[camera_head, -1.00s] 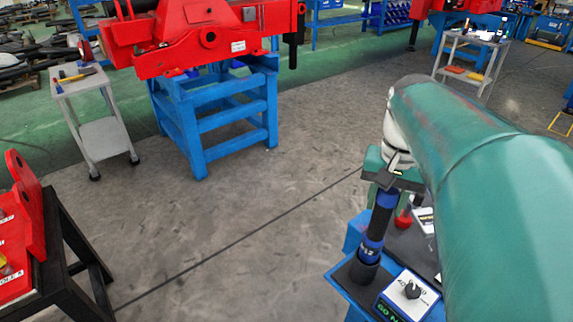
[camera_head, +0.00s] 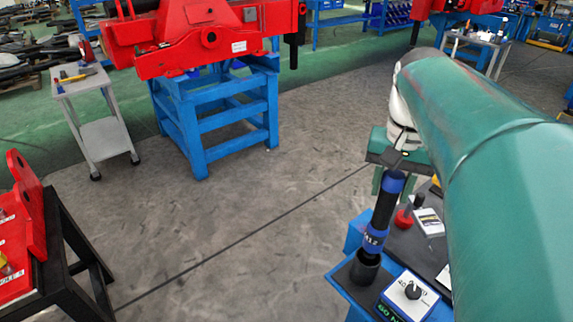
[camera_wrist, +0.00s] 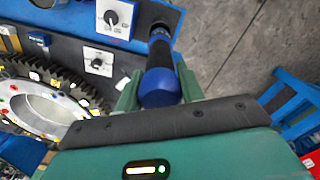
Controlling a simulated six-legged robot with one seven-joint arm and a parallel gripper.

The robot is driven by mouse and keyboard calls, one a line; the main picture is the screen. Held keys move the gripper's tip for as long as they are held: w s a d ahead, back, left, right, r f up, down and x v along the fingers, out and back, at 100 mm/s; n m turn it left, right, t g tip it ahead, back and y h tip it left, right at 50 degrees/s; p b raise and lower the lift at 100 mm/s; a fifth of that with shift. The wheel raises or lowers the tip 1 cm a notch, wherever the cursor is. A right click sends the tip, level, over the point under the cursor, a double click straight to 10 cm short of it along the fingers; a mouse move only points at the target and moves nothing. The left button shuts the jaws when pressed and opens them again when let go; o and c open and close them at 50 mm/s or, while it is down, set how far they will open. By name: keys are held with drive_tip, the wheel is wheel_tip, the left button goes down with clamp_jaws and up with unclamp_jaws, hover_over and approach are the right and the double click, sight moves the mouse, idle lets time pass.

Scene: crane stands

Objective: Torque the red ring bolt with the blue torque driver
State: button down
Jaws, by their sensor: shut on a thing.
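The blue torque driver (camera_head: 381,211) stands nearly upright, black with blue bands. Its lower end is in or just over a dark round holder (camera_head: 364,269) on the blue-edged bench; I cannot tell which. My gripper (camera_head: 397,165) is shut on its top end. In the wrist view the driver (camera_wrist: 160,86) shows its round blue end between the green fingers of my gripper (camera_wrist: 157,92). A toothed ring (camera_wrist: 47,106) with several coloured bolt marks lies at the left of the wrist view.
Control boxes with dials (camera_head: 409,293) sit on the bench beside the driver. A red-topped item (camera_head: 403,219) stands near it. A black stand with red parts (camera_head: 22,235) is at the left, a blue stand (camera_head: 215,115) further back. Grey floor between is clear.

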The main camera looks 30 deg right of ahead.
sight(395, 174)
drive_tip(key=shift+r, duration=2.25)
